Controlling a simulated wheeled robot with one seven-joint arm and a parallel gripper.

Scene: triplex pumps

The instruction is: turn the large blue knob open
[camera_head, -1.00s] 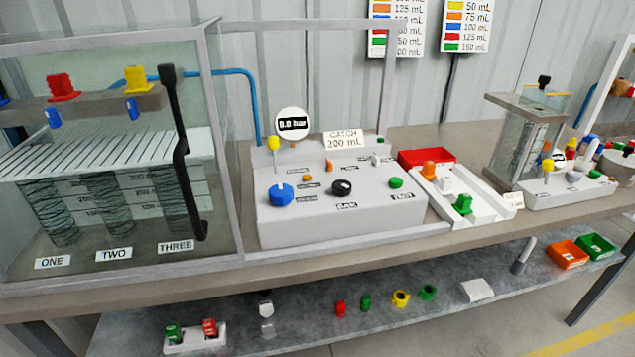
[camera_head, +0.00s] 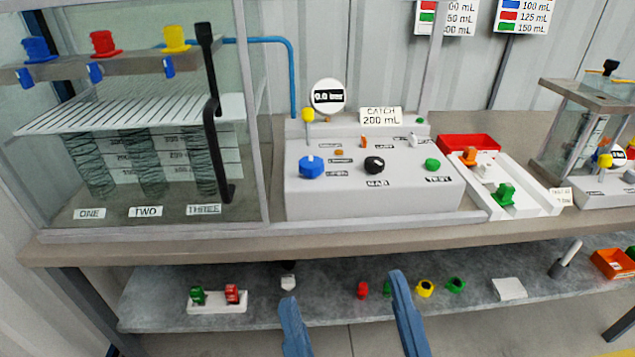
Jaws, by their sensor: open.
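The large blue knob (camera_head: 311,167) sits on the left of the sloped front of the grey control box (camera_head: 376,199), which stands on the bench. Nothing covers the knob. My gripper (camera_head: 342,286) shows at the bottom of the view as two blue fingers, spread apart and empty. It is below and in front of the knob, well apart from it, and overlaps the lower shelf in the picture.
A black knob (camera_head: 374,165) and a green button (camera_head: 432,164) share the box's front. A yellow-topped post (camera_head: 308,119) rises behind the blue knob. A glass tank (camera_head: 232,130) with a black lever (camera_head: 213,107) stands close on the left. A white tray (camera_head: 522,196) is on the right.

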